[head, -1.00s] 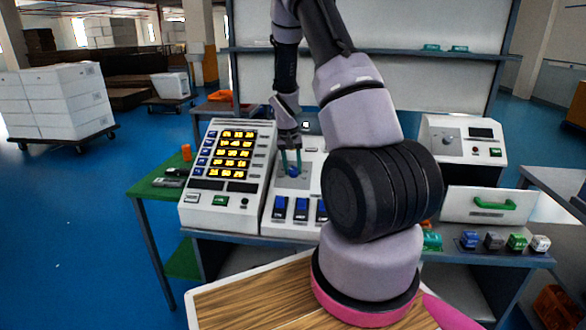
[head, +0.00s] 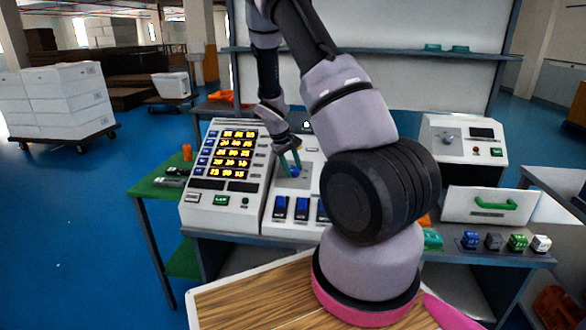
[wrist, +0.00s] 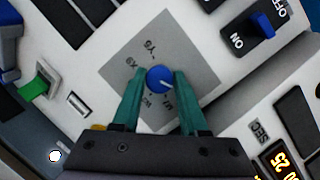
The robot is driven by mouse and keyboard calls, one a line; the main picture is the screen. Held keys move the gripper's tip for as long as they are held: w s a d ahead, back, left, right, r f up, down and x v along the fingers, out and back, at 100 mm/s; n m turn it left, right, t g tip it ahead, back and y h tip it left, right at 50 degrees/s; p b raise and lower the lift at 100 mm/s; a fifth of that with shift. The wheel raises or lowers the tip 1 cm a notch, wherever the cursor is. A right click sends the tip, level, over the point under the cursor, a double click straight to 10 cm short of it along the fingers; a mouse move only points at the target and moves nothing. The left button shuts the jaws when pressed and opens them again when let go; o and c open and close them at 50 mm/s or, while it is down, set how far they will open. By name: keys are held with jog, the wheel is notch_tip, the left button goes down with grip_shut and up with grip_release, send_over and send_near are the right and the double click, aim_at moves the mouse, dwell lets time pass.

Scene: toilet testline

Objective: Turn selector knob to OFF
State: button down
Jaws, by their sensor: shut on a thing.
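The selector knob (wrist: 159,78) is a round blue dial with a white pointer line, set on a grey square plate (wrist: 187,55) with small markings around it. In the wrist view its pointer line slants to the lower right. My gripper (wrist: 158,85) has its two green fingers on either side of the knob, shut on it. In the head view my gripper (head: 290,162) leans over the white panel (head: 305,172), and the knob shows only as a small blue spot between the fingers.
A blue ON/OFF switch (wrist: 262,25) and a green rocker (wrist: 38,82) sit near the knob in the wrist view. A panel of lit yellow displays (head: 233,155) stands left of the knob panel. Blue rockers (head: 280,207) lie in front. A control box (head: 462,140) stands at the right.

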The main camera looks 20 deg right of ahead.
dwell(0.4)
jog(key=shift+c, duration=2.2)
grip_release()
jog(key=shift+r, duration=0.1)
jog(key=v, duration=1)
jog(key=shift+r, duration=0.3)
jog(key=shift+a, duration=0.15)
jog(key=s+a+r+m+t+y, duration=0.25)
jog(key=s+r, duration=0.25)
jog(key=r, duration=0.4)
jog(key=s+a+r+m+t+y, duration=0.1)
jog(key=s+a+r, duration=0.2)
jog(key=s+r, duration=0.45)
jog(key=s+a+r+m+t+y, duration=0.1)
jog(key=s+a+r, duration=0.2)
jog(key=s, duration=0.4)
jog(key=s+a+r+m+t+y, duration=0.1)
jog(key=s+a+r+t, duration=0.1)
jog(key=s+r, duration=0.4)
jog(key=shift+s+a+r, duration=0.3)
jog(key=shift+s+a, duration=0.1)
